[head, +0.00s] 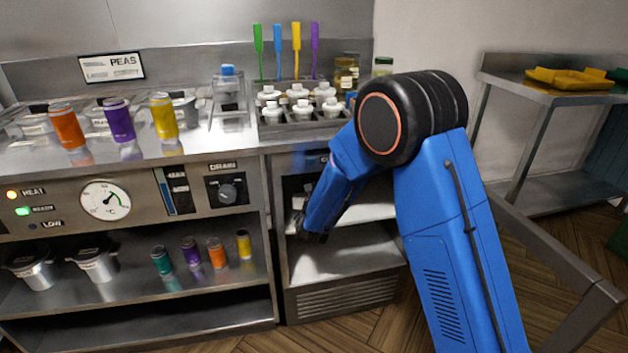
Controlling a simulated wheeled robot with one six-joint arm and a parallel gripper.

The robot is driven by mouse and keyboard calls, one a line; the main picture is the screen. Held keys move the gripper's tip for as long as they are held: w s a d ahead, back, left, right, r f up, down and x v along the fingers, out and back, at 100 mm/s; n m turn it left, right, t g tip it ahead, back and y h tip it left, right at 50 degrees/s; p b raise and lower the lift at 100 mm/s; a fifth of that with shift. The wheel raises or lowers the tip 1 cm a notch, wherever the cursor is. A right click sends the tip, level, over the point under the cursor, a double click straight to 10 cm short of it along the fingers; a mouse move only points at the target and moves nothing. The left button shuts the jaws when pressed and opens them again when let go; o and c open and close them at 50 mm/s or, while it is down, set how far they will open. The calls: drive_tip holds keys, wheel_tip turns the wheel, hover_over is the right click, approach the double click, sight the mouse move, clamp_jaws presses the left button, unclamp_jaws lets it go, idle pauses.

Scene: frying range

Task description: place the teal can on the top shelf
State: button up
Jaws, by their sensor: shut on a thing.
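A teal can (161,261) stands upright on the shelf under the counter at left, in a row with purple, orange and yellow cans. My gripper (306,226) is small and dark, at the mouth of the open cabinet right of that shelf. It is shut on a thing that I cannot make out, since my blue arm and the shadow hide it. The cabinet has an upper shelf (376,211), partly behind my arm, and a lower shelf (345,258). The visible teal can is well left of my gripper and apart from it.
Orange (67,126), purple (119,119) and yellow (163,116) cans stand on the counter. White-lidded bottles (299,107) sit in a rack above the cabinet. The cabinet's left post (278,240) is close to my gripper. The lower shelf's visible part looks clear.

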drive_tip(key=o, duration=1.4)
drive_tip(key=shift+f, duration=0.1)
drive_tip(key=shift+c, duration=0.2)
drive_tip(key=s, duration=1.2)
drive_tip(key=shift+d, duration=0.25)
